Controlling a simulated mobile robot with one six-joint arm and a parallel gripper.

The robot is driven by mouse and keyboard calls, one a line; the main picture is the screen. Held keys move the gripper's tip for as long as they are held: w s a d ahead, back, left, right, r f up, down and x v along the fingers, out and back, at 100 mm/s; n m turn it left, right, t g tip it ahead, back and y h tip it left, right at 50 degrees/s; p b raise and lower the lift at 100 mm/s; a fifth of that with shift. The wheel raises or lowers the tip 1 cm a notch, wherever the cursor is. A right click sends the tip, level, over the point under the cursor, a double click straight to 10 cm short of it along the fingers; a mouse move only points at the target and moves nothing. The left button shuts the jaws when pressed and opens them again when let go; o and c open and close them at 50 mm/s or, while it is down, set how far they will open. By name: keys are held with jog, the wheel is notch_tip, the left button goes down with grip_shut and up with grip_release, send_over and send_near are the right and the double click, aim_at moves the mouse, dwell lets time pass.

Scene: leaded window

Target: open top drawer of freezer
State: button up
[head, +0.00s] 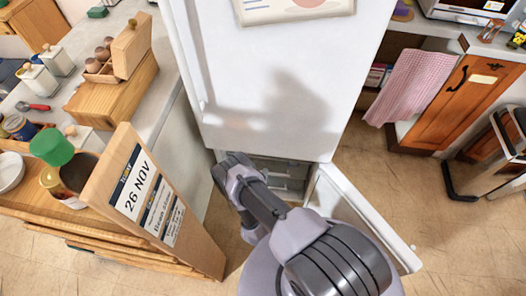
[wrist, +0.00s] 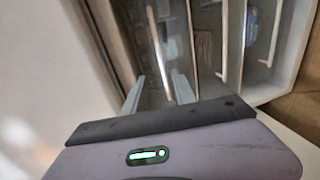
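The freezer is the lower part of the white fridge-freezer (head: 265,110). Its white door (head: 355,215) stands swung open to the right. Stacked drawers (head: 290,172) show inside, partly hidden by my arm. In the wrist view, which is turned sideways, they appear as upright bands, with the top drawer (wrist: 160,50) leftmost and a pale edge along its front. My gripper (wrist: 158,92) is open at the freezer opening, its two fingers apart, pointing toward the top drawer's front. I cannot tell whether they touch it. The drawers appear pushed in. In the head view the fingers are hidden.
A wooden trolley (head: 125,245) with jars and a calendar board (head: 150,205) stands close on the left, beside the counter (head: 75,95). A wooden cabinet (head: 465,95) with a pink towel (head: 415,85) is at the right. Bare floor (head: 450,245) lies right of the freezer door.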

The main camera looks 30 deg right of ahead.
jog(key=b+x, duration=0.5)
jog(key=x, duration=0.8)
jog(key=shift+w+d+f+b, duration=0.15)
jog(key=shift+w+b, duration=0.15)
jog(key=shift+b, duration=0.1)
grip_shut()
dwell(0.5)
